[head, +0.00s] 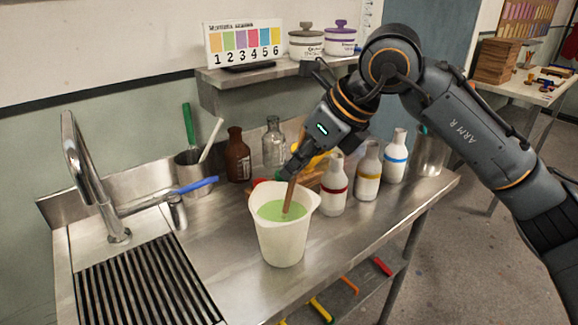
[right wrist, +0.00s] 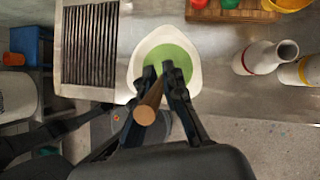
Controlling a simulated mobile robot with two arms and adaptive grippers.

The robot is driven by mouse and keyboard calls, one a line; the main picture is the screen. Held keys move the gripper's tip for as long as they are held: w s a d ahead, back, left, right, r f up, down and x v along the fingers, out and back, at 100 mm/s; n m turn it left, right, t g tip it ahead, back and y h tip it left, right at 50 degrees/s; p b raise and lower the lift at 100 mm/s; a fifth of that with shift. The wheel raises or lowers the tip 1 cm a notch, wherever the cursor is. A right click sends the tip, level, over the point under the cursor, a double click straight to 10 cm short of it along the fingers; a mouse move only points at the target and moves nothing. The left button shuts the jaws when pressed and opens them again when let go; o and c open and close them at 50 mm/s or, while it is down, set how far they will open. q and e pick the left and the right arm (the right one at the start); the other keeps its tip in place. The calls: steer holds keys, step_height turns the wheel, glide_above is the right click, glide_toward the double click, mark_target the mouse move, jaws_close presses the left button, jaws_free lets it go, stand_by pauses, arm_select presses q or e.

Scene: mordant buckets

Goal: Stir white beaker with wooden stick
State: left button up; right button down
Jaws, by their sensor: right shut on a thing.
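The white beaker (head: 281,243) stands upright on the steel counter, with a pouring lip and pale green liquid (head: 270,211) inside. The wooden stick (head: 289,199) is tilted, its lower end in the green liquid. My right gripper (head: 291,172) is shut on the stick's upper part, above the beaker's rim. In the right wrist view, the stick's round end (right wrist: 144,115) shows between the fingers (right wrist: 158,72), and the beaker (right wrist: 140,61) lies beyond them. The stick's tip is hidden in the liquid. My left gripper is not in view.
Three white bottles with red (head: 334,187), yellow (head: 368,172) and blue (head: 395,157) bands stand right of the beaker. A brown bottle (head: 237,158) and a clear bottle (head: 273,145) stand behind. The faucet (head: 92,180) and drain grate (head: 150,285) are at left. Front counter is clear.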

steer(key=shift+r, duration=0.15)
steer(key=shift+d+r+p, duration=0.2)
steer(key=shift+r+p, duration=0.55)
steer(key=shift+r, duration=0.3)
steer(key=shift+s+d+r+p, duration=0.1)
steer(key=shift+d+r+p, duration=0.15)
steer(key=shift+r+p, duration=0.7)
steer(key=shift+s+d+r+p, duration=0.2)
steer(key=shift+r+p, duration=0.3)
steer(key=shift+r, duration=0.9)
steer(key=shift+s+d+r+p, duration=0.1)
steer(key=shift+d+r+p, duration=0.15)
steer(key=shift+r+p, duration=0.7)
steer(key=shift+r, duration=0.25)
step_height(320, 180, up, 11)
steer(key=p, duration=0.7)
